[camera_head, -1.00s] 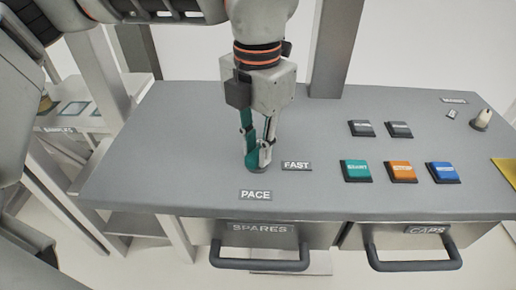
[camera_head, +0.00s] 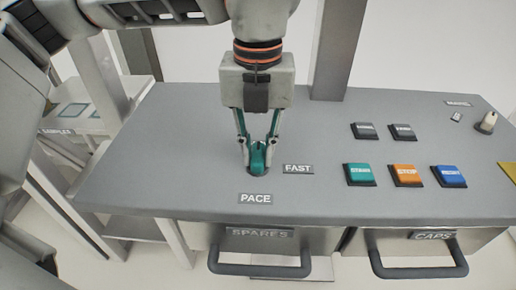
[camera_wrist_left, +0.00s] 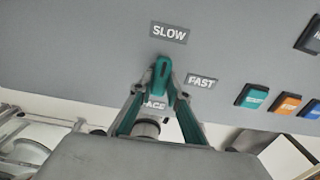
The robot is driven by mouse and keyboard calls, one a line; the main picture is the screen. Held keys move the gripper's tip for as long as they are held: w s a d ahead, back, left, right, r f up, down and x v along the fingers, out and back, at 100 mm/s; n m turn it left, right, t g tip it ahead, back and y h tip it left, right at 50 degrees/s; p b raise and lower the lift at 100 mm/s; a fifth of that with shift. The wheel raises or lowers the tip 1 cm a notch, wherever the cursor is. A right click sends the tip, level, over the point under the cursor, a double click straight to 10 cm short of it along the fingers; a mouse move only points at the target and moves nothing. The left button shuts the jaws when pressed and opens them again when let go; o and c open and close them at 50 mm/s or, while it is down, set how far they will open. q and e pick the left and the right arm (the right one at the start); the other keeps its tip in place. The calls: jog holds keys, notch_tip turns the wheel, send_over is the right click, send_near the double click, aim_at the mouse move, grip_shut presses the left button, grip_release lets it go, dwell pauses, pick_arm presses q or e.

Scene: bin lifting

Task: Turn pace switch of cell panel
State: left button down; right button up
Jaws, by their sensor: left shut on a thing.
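The pace switch (camera_head: 257,157) is a teal knob on the grey panel top, behind the PACE label (camera_head: 255,198) and left of the FAST label (camera_head: 298,169). My left gripper (camera_head: 258,150) points down with its fingers closed around the knob. In the left wrist view the knob (camera_wrist_left: 161,72) sits between the fingertips, its tip toward the SLOW label (camera_wrist_left: 169,32). The FAST label (camera_wrist_left: 201,81) is to its right there. The SLOW label is hidden behind my gripper in the head view. My right gripper is not in view.
Right of the switch are teal (camera_head: 359,174), orange (camera_head: 407,175) and blue (camera_head: 449,175) buttons, with two dark buttons behind. A pale knob (camera_head: 488,121) is at the far right. Drawer handles (camera_head: 260,270) jut out in front. A grey post (camera_head: 338,50) rises behind.

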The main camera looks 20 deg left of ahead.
aim_at(257, 154)
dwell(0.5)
pick_arm(q)
jog(key=c, duration=1.9)
grip_release()
notch_tip(257, 154, up, 12)
jog(key=shift+r, duration=0.1)
